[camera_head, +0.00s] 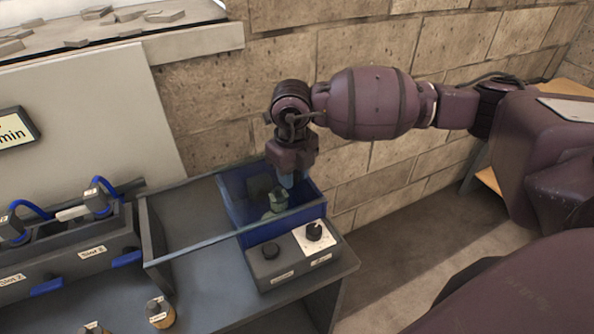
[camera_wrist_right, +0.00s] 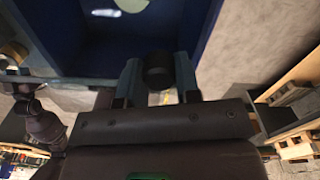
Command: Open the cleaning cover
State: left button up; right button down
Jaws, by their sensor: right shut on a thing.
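The cleaning station shows in the head view as a blue bin (camera_head: 236,207) with dark green-grey pieces inside, at the right end of a long grey frame. A see-through pane, which seems to be the cleaning cover (camera_head: 205,240), shows mainly by its pale bluish front edge; I cannot tell how far it covers the bin. My right gripper (camera_head: 285,182) points down at the bin's back right. In the wrist view, my right gripper (camera_wrist_right: 157,82) is shut on a dark round knob (camera_wrist_right: 158,70) between its fingers, beside the blue bin wall (camera_wrist_right: 100,50). My left gripper is not in view.
A control box (camera_head: 290,262) with two dark knobs stands in front of the bin. Labelled slots (camera_head: 70,262) with blue cables are at the left. Small labelled cylinders (camera_head: 160,312) stand at the front. A brick wall (camera_head: 370,50) is close behind my right arm.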

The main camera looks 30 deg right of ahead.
jog(key=w+a, duration=0.1)
jog(key=a, duration=1.5)
jog(key=shift+a+r, duration=0.15)
jog(key=shift+a, duration=0.05)
jog(key=c, duration=0.8)
grip_release()
jog(key=shift+c, duration=0.2)
notch_tip(320, 180, up, 11)
jog(key=shift+f+p, duration=0.15)
jog(key=shift+p, duration=0.15)
